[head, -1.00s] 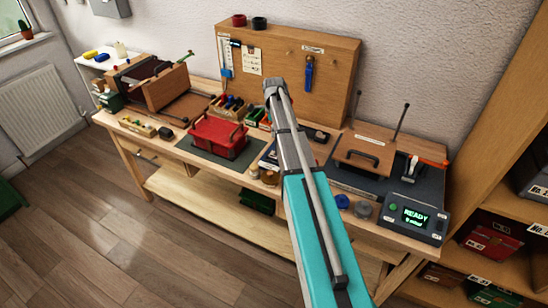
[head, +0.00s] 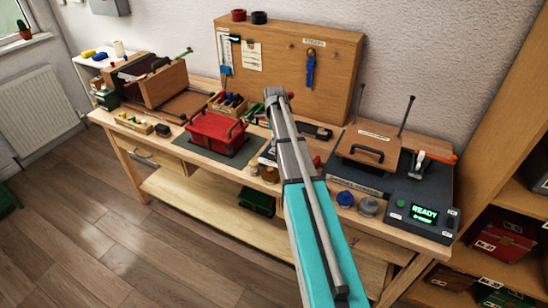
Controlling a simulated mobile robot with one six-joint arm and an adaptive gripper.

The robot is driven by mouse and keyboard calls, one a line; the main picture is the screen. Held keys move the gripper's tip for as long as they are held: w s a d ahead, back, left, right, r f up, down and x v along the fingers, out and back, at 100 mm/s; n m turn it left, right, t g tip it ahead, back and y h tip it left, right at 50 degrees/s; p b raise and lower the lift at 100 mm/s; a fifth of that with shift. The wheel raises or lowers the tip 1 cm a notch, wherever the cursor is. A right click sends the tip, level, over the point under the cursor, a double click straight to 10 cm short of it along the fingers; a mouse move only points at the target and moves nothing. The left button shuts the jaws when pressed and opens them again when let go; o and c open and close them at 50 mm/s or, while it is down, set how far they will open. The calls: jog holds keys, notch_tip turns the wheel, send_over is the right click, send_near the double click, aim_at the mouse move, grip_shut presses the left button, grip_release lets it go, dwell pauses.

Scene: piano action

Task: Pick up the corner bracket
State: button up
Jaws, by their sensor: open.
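I cannot pick out a corner bracket in the head view; the parts on the workbench (head: 165,170) are small there, and my arm hides some of the bench's middle. My teal and grey arm rises from the bottom of the view, and its far visible end stands in front of the pegboard. My gripper's fingers do not show.
A red bin (head: 217,133) stands on a dark mat, left of my arm. A wooden pegboard (head: 340,50) stands behind. A wooden-lidded fixture (head: 369,147) and a console reading READY (head: 424,212) are at right. Shelves (head: 505,180) border the right; wooden floor (head: 100,245) is clear in front.

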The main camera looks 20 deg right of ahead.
aim_at(274, 150)
jog(key=shift+f+b, duration=0.4)
jog(key=shift+f, duration=0.25)
jog(key=shift+f, duration=0.15)
jog(key=shift+f+b, duration=2.45)
jog(key=shift+b, duration=0.15)
jog(key=c, duration=1)
